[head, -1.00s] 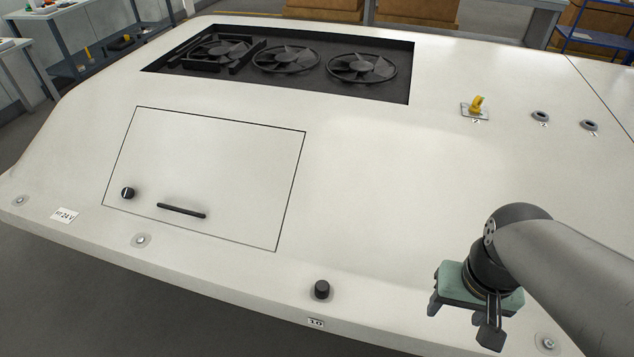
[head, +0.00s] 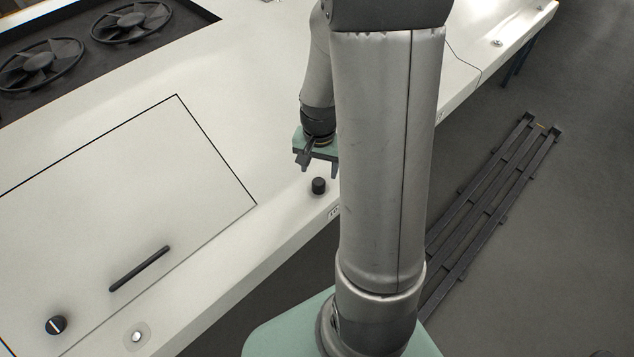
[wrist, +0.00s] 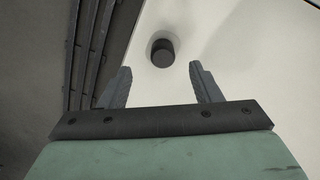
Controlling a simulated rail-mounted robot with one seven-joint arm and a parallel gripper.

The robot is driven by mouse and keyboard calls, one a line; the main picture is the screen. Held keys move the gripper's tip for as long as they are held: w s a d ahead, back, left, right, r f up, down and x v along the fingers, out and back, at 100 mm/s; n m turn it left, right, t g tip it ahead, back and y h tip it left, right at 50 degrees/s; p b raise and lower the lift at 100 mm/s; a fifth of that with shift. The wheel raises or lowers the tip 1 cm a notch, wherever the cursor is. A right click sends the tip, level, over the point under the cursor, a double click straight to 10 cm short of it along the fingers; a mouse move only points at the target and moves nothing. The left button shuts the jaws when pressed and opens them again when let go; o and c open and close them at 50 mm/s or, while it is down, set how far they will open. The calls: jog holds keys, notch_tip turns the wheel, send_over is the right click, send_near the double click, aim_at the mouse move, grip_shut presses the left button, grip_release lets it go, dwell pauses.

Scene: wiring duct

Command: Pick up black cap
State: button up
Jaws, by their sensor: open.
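The black cap (head: 318,185) is a short dark cylinder standing on the white panel near its edge, just left of my arm in the head view. In the wrist view the black cap (wrist: 162,52) lies beyond the fingertips, roughly centred between them. My gripper (head: 316,166) is above and close to the cap in the head view, apart from it. In the wrist view my gripper (wrist: 161,72) has its two fingers spread wide with nothing between them.
A hatch (head: 120,200) with a black handle (head: 139,268) and a round knob (head: 56,325) lies to the left. Fans (head: 131,20) sit in a dark recess. A dark slotted rack (head: 490,210) lies on the floor at right. The panel around the cap is clear.

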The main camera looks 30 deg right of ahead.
aim_at(318, 182)
jog(key=f, duration=0.2)
jog(key=shift+d+f, duration=0.2)
jog(key=shift+f, duration=0.15)
jog(key=shift+w+a+f, duration=0.1)
jog(key=shift+w+f, duration=0.1)
jog(key=shift+f, duration=1.25)
jog(key=shift+w+f, duration=0.15)
jog(key=shift+f, duration=1.3)
jog(key=c, duration=1)
